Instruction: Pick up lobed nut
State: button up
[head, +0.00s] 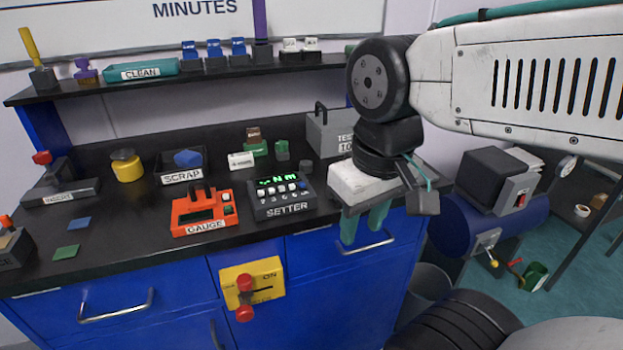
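I cannot tell for sure which thing is the lobed nut. A blue lumpy piece (187,158) lies in the black SCRAP tray (183,178) on the bench. A purple knob-shaped piece (86,72) stands on the shelf at the left. A small dark round piece (305,166) sits behind the SETTER box. My gripper (362,234) hangs over the bench's front edge at the right, pointing down, its two teal fingers apart with nothing seen between them. It is well away from the tray and the shelf.
The black bench (130,225) holds an orange GAUGE box (203,212), the SETTER box (281,195), a yellow pot (127,166) and a grey TEST box (330,133). A shelf (130,90) runs above. A yellow ON switch (252,284) juts from the blue front.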

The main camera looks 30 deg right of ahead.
aim_at(305, 165)
jog(key=u, duration=0.4)
jog(key=i, duration=0.35)
jog(key=z, duration=0.8)
jog(key=k, duration=0.95)
jog(key=u, duration=0.6)
jog(key=i, duration=0.5)
jog(key=z, duration=1.15)
jog(key=i, duration=0.5)
jog(key=z, duration=0.2)
